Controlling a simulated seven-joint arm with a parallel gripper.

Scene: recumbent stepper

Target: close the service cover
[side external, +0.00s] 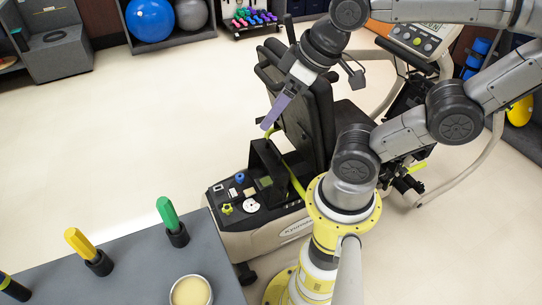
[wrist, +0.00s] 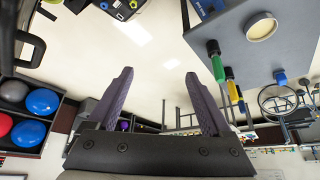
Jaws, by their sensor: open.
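The recumbent stepper's rear housing (side external: 265,238) stands beside my base in the side view. Its top holds an open service bay (side external: 236,196) with small blue, white and yellow parts. A dark upright panel (side external: 262,160), which looks like the raised service cover, stands at the bay's back edge, below the seat back. My gripper (side external: 268,122) is above this panel, next to the seat back, with its purple fingers pointing down and left. The wrist view shows the gripper (wrist: 159,75) open with nothing between its fingers. Part of the bay (wrist: 120,8) shows at the wrist view's top edge.
A grey table (side external: 120,268) at the front left holds a green-handled tool (side external: 166,212), a yellow-handled tool (side external: 79,242) and a round dish (side external: 190,291). The seat back (side external: 308,118) stands close beside my gripper. The floor to the left is clear.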

